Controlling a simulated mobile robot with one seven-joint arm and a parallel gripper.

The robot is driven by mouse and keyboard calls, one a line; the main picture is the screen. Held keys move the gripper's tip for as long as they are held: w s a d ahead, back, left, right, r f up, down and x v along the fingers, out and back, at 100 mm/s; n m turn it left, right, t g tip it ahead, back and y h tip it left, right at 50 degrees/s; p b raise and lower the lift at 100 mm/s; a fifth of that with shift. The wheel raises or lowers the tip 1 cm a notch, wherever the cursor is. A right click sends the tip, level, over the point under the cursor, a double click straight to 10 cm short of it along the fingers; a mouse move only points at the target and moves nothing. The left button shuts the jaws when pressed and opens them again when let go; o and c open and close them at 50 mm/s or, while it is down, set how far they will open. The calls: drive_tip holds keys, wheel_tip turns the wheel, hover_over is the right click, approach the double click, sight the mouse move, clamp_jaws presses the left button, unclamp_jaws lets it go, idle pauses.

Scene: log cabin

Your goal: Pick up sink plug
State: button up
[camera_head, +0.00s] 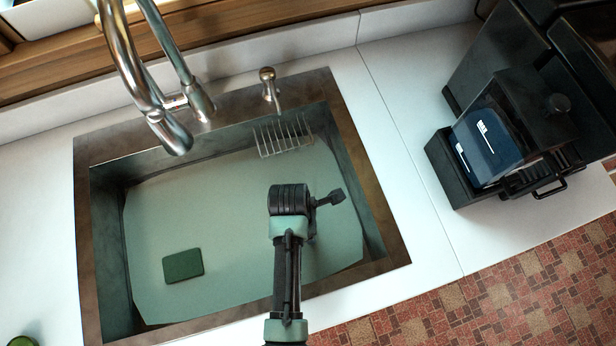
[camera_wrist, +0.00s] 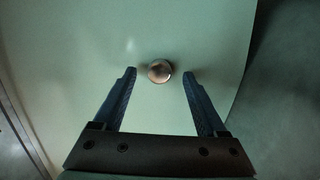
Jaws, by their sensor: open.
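The sink plug (camera_wrist: 160,71) is a small round metallic knob on the pale green sink floor in the wrist view. My gripper (camera_wrist: 159,74) is open, with its two dark fingers on either side of the plug in the picture and a gap on each side. I cannot tell how high the fingertips are above the floor. In the head view my arm reaches from the bottom edge over the sink (camera_head: 236,243). The plug cannot be made out there, and the fingers are not clearly seen.
A dark green sponge (camera_head: 183,265) lies on the sink floor at left. A wire rack (camera_head: 284,136) is at the sink's back wall. The faucet (camera_head: 133,75) overhangs the back left. A soap dispenser (camera_head: 268,84) stands behind. A black appliance (camera_head: 510,125) stands on the right counter.

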drive_tip(key=shift+w+d+f, duration=0.1)
drive_tip(key=shift+f, duration=0.55)
clamp_jaws()
